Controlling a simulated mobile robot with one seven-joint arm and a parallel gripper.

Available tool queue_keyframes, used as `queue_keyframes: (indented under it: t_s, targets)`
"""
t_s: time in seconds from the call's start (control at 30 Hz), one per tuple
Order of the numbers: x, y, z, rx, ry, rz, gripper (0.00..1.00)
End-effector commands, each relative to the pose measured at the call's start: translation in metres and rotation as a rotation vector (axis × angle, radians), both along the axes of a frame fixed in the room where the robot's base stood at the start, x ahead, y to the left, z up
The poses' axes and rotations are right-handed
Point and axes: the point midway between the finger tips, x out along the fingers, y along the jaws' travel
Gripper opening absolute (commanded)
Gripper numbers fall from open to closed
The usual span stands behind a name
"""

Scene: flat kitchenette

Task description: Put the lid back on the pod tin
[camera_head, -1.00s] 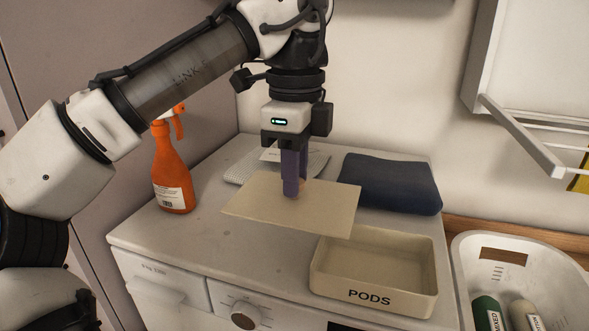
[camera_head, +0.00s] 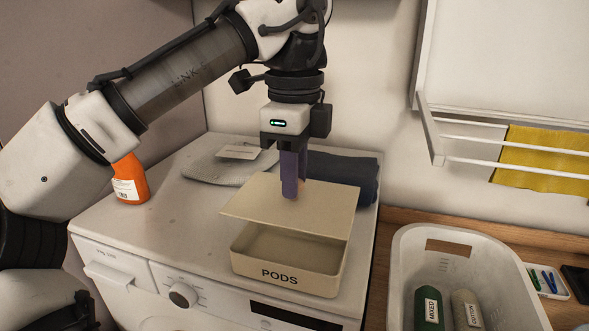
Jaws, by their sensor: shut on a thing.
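The pod tin (camera_head: 285,284) is an open cream box marked PODS, standing on the white washing machine top near its front right. Its lid (camera_head: 258,198) is a flat cream plate. My gripper (camera_head: 291,191) points down and is shut on the small knob in the middle of the lid; the fingers partly hide the knob. The lid hangs roughly level, above the tin and apart from its front rim. It covers the tin's back part from view, and part of the inside shows below the lid's front edge.
A folded navy cloth (camera_head: 345,172) and a grey cloth with a card (camera_head: 212,166) lie behind the lid. An orange spray bottle (camera_head: 130,182) stands at the left.

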Motion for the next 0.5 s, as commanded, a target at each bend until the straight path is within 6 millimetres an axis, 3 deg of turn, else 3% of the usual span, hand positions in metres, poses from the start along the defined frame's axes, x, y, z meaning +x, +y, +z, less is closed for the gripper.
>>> queue_keyframes:
  t_s: [0.5]
  targets:
    - [0.0, 0.0, -0.037, -0.002, 0.001, -0.001, 0.0]
